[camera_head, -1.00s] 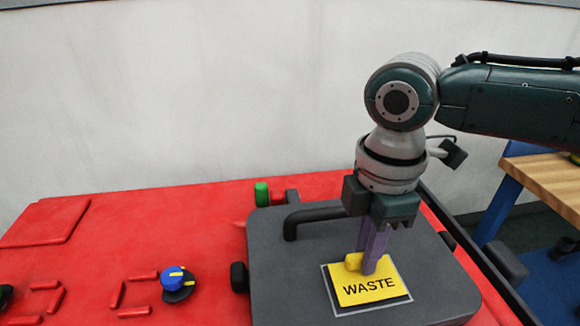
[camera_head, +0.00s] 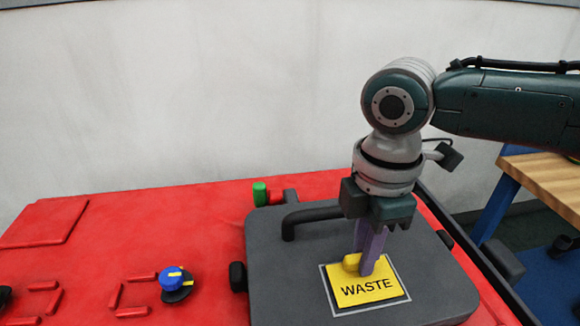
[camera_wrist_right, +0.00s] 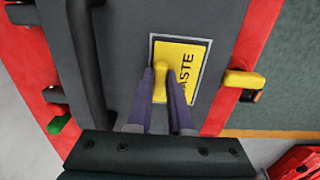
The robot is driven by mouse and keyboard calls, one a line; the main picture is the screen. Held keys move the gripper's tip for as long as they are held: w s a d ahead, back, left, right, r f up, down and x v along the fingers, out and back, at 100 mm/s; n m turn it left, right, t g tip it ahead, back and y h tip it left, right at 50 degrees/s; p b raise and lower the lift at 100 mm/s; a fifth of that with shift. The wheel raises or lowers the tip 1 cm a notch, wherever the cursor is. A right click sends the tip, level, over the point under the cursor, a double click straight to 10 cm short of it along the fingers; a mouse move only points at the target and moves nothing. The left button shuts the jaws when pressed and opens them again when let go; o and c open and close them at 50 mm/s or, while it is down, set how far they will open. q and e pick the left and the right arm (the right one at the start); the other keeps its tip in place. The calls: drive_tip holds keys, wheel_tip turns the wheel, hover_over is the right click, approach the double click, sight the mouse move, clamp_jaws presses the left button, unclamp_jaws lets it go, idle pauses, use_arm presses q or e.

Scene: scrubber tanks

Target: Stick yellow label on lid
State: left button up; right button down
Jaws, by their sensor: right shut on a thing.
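The yellow label (camera_head: 368,290) reads "WASTE" and has a raised yellow grip tab (camera_head: 351,262). My right gripper (camera_head: 370,262) points down with its purple fingers shut on that tab. The label lies flat over a pale-outlined rectangle on the grey lid (camera_head: 285,275); I cannot tell if it touches the lid. In the right wrist view the label (camera_wrist_right: 192,75) sits within the outline, its left part hidden by the fingers (camera_wrist_right: 166,85). My left gripper is not in view.
A black bar handle (camera_head: 312,216) stands on the lid behind the label. Left of the lid, the red top (camera_head: 150,230) carries a blue knob (camera_head: 172,277) and raised red strips. A green knob (camera_head: 260,194) is at the lid's back left. A wooden-topped table (camera_head: 550,180) stands at right.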

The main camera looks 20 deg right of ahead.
drive_tip(key=shift+r, duration=0.1)
idle(0.3)
drive_tip(key=shift+c, duration=1.4)
unclamp_jaws()
drive_tip(key=shift+r+p, duration=0.4)
drive_tip(key=shift+p, duration=0.2)
drive_tip(key=shift+r+p, duration=1.8)
drive_tip(key=shift+p, duration=0.3)
